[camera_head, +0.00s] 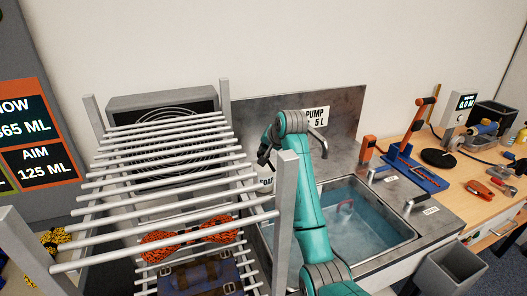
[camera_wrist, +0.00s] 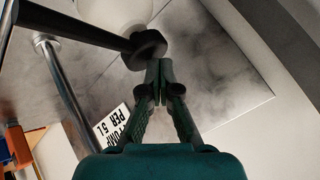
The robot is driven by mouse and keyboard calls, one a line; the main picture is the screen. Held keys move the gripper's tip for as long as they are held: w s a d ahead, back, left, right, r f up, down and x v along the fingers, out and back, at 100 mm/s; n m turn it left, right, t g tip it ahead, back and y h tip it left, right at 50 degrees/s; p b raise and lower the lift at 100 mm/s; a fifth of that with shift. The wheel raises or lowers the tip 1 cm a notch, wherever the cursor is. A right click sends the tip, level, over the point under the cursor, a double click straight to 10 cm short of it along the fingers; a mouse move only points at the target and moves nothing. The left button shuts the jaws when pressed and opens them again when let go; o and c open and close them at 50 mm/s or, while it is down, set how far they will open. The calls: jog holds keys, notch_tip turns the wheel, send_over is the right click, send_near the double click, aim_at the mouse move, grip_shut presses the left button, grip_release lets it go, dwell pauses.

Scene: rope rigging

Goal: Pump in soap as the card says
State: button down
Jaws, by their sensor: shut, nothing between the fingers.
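The white card (camera_head: 317,118) is on the metal splashback behind the sink; my arm partly covers it. In the wrist view the card (camera_wrist: 115,126) reads "PUMP PER 5 L", its first character hard to read. My gripper (camera_head: 264,160) is shut and empty, left of the sink. In the wrist view its fingertips (camera_wrist: 160,66) are close to a dark round pump-like head (camera_wrist: 148,46) with a long dark stem; I cannot tell whether they touch. The sink (camera_head: 411,236) holds bluish water. A partly hidden white label (camera_head: 266,181) shows below my gripper.
A metal rod rack (camera_head: 170,151) stands close on the left. A board (camera_head: 38,130) reads "AIM 125 ML" below a partly cut "NOW" figure. Tools crowd the wooden bench (camera_head: 497,208); a grey bin (camera_head: 449,272) stands in front.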

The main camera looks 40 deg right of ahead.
jog(key=shift+f, duration=0.5)
dwell(0.3)
jog(key=shift+r, duration=1.55)
jog(key=shift+r, duration=2.45)
notch_tip(320, 180, up, 4)
jog(key=shift+f, duration=0.1)
jog(key=shift+f, duration=0.1)
